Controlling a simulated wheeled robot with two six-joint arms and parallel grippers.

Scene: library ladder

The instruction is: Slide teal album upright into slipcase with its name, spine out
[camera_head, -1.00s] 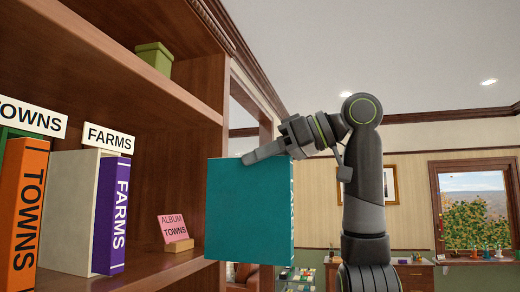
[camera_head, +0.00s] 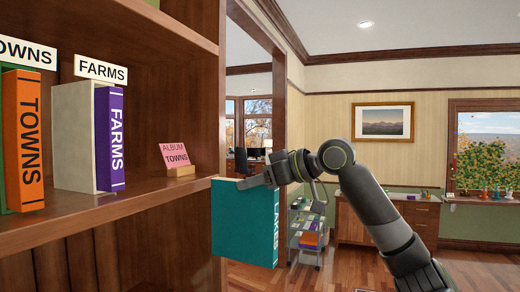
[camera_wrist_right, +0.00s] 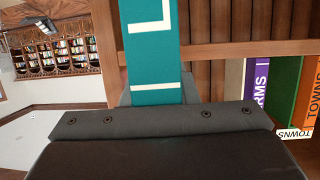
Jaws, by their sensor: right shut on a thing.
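The teal album (camera_head: 243,222) hangs upright in front of the shelf's right end, its pale-lettered spine facing right; the lettering is only partly readable. My right gripper (camera_head: 258,181) is shut on its top edge. The album also shows in the right wrist view (camera_wrist_right: 152,55). On the shelf, a cream slipcase (camera_head: 73,137) under a FARMS sign (camera_head: 101,70) holds the purple FARMS album (camera_head: 110,138). Left of it, a green slipcase (camera_head: 8,66), partly cut off, under a TOWNS sign (camera_head: 27,53) holds the orange TOWNS album (camera_head: 24,140). No slipcase for the teal album shows. My left gripper is not in view.
A pink card (camera_head: 174,155) reading ALBUM TOWNS stands in a wooden block on the shelf board (camera_head: 120,203), left of the teal album. The bookcase's side panel (camera_head: 205,110) stands behind. A metal cart (camera_head: 305,232) and a wooden cabinet (camera_head: 365,222) are farther back.

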